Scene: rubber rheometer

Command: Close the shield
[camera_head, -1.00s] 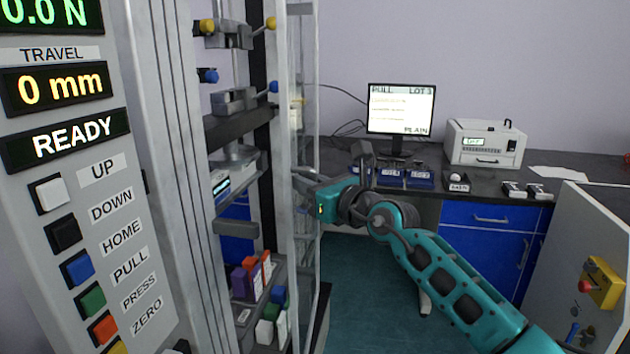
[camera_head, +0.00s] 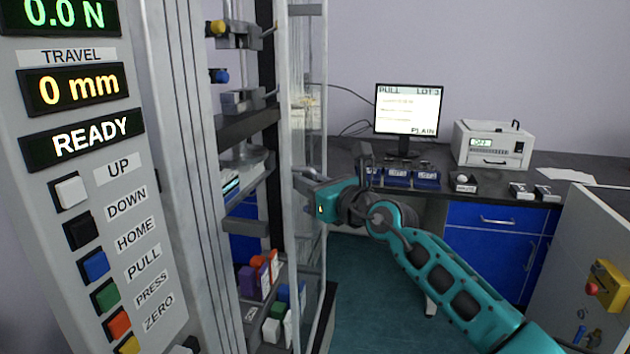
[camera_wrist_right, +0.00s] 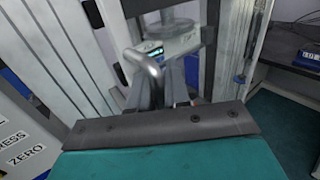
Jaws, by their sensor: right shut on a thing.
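The shield (camera_head: 316,110) is a tall clear panel in a pale frame, at the right side of the test machine in the head view. It stands upright beside the machine's open front. My right gripper (camera_head: 303,177) reaches it from the right at mid-height. It is shut on the shield's grey bar handle (camera_wrist_right: 150,70), which shows close up in the wrist view. The gripper's body hides part of the handle and the fingertips. My left gripper is not in view.
The control panel (camera_head: 90,200) with its buttons stands close on the left. Coloured blocks (camera_head: 262,275) sit on a low shelf inside the machine. A dark bench (camera_head: 560,190) with a monitor (camera_head: 409,110) runs behind my right arm. Floor (camera_head: 365,285) is clear below the arm.

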